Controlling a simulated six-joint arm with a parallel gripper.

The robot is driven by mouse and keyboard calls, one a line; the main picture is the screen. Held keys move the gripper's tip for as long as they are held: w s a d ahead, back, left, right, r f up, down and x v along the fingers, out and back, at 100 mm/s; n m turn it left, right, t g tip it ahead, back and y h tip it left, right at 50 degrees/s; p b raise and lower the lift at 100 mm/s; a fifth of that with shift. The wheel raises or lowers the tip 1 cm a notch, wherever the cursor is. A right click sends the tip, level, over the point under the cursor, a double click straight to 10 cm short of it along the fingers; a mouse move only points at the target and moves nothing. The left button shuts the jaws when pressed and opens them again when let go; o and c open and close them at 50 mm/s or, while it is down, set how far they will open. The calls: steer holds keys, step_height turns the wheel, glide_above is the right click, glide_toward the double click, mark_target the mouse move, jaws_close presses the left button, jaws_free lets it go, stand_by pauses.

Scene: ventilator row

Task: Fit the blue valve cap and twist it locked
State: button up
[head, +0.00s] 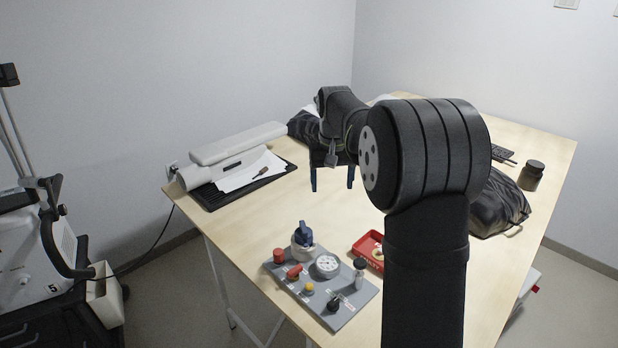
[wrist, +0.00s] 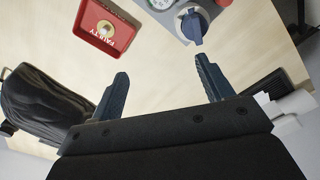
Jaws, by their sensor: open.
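The blue valve cap (head: 305,232) sits on a round white fitting (head: 303,249) at the back of a grey panel (head: 347,312) on the table. In the wrist view the cap (wrist: 194,25) shows at the top, its handle pointing roughly along the picture's height. I cannot tell whether it is fully seated or locked. My gripper (head: 332,183) is open and empty, its two dark blue fingers above the table, behind the panel in the head view. In the wrist view, the gripper (wrist: 160,70) is apart from the cap, which lies beyond the right fingertip.
The panel also carries a dial gauge (head: 327,265), red lever (head: 294,271), red knob (head: 279,255), yellow button (head: 309,287) and black knob (head: 333,303). A red tray marked FAULTY (wrist: 86,32) holds a pale ring. A black bag (head: 497,205) lies right. The table between gripper and panel is clear.

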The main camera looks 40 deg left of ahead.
steer(key=n, duration=0.1)
glide_above(304, 227)
step_height(304, 227, down, 18)
steer(key=shift+r, duration=0.15)
steer(key=c, duration=0.9)
steer(key=shift+s+a+m, duration=0.15)
steer(key=shift+s+m, duration=0.05)
steer(key=shift+m, duration=0.55)
steer(key=shift+s+a+m, duration=0.15)
steer(key=shift+s+m, duration=0.05)
steer(key=shift+m, duration=0.55)
steer(key=shift+c, duration=0.2)
steer(key=o, duration=1)
steer(key=shift+c, duration=0.2)
